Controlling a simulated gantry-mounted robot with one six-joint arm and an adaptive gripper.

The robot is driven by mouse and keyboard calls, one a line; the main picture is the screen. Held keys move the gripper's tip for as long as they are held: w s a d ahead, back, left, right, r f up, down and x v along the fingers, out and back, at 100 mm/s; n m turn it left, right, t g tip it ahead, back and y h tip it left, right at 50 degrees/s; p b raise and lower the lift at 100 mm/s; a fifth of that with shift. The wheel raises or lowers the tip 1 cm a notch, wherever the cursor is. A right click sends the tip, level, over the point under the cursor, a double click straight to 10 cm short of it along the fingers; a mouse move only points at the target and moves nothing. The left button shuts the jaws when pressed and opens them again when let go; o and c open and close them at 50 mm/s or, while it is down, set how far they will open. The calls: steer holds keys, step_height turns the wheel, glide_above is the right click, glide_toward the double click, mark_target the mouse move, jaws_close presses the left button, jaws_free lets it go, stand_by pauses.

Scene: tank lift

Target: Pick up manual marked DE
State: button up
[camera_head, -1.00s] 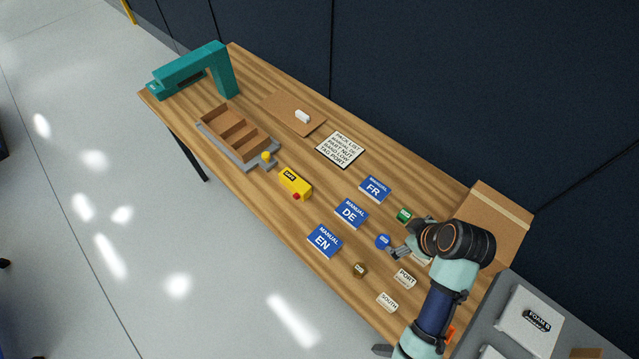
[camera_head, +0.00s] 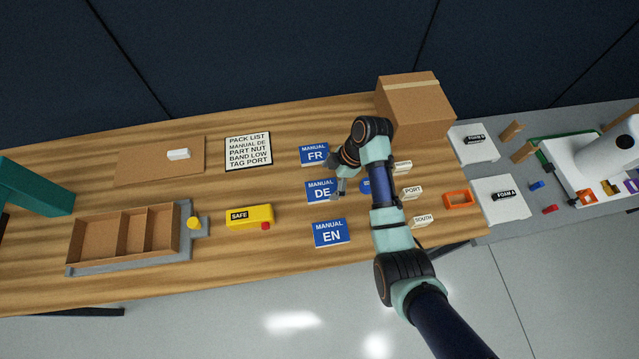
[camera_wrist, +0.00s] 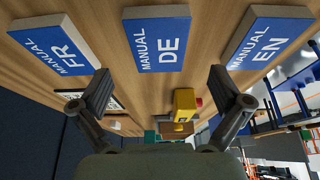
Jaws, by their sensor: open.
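The manual marked DE (camera_head: 318,191) is a flat blue booklet with white lettering on the wooden table, between the manual marked FR (camera_head: 313,154) and the manual marked EN (camera_head: 331,233). My gripper (camera_head: 341,188) is by its right edge, partly hidden by the arm in the head view. In the wrist view the DE manual (camera_wrist: 158,40) is at top centre, beyond my two spread fingers (camera_wrist: 165,95). My gripper is open and empty. The FR manual (camera_wrist: 54,50) is at left and the EN manual (camera_wrist: 268,42) at right in that view.
A cardboard box (camera_head: 414,104) stands at the back. A yellow SAFE device (camera_head: 250,216) and a divided tray (camera_head: 84,257) lie left. Bare table separates them from the manuals.

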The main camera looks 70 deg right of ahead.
mark_target(323, 189)
steer(key=b+x, duration=0.1)
steer(key=x, duration=0.4)
steer(key=shift+d+f, duration=0.1)
steer(key=shift+f, duration=0.05)
steer(key=c, duration=1.3)
steer(key=shift+o, duration=0.2)
step_height(323, 189, up, 20)
steer(key=p, duration=0.9)
